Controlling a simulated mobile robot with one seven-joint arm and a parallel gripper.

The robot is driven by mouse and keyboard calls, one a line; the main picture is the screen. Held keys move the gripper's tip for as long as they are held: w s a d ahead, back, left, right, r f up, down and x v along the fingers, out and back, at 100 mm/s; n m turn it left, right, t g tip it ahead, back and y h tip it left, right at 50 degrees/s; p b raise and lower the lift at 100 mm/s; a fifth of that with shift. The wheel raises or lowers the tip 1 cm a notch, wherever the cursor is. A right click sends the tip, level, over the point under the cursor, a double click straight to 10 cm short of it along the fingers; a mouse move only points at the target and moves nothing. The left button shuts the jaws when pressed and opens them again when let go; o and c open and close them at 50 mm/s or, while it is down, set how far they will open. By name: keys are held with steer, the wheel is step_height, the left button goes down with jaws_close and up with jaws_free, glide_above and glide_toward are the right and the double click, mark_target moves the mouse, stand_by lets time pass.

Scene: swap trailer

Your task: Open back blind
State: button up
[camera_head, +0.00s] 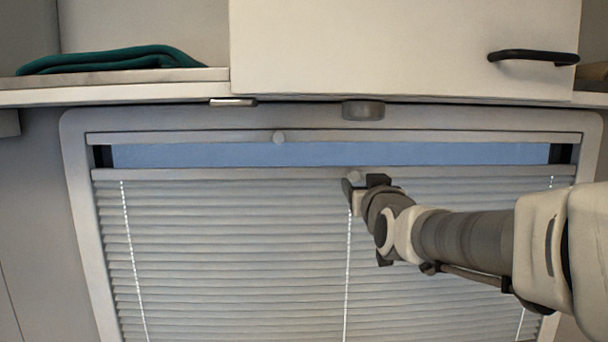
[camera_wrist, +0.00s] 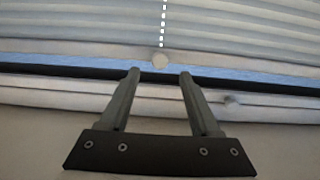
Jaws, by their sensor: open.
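The back blind (camera_head: 240,250) is pale and pleated, and it covers most of the window below a narrow blue strip. My gripper (camera_head: 362,181) is at the bar's knob. Contact cannot be told.
A white cabinet (camera_head: 400,45) with a dark handle (camera_head: 530,56) overhangs the window. A shelf (camera_head: 120,80) at the upper left holds a folded green cloth (camera_head: 105,60). A grey fitting (camera_head: 363,110) and a small light one (camera_head: 233,102) sit under the cabinet edge.

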mark_target(355, 176)
steer(key=shift+w+p, duration=0.6)
steer(key=shift+w, duration=2.5)
jaws_close()
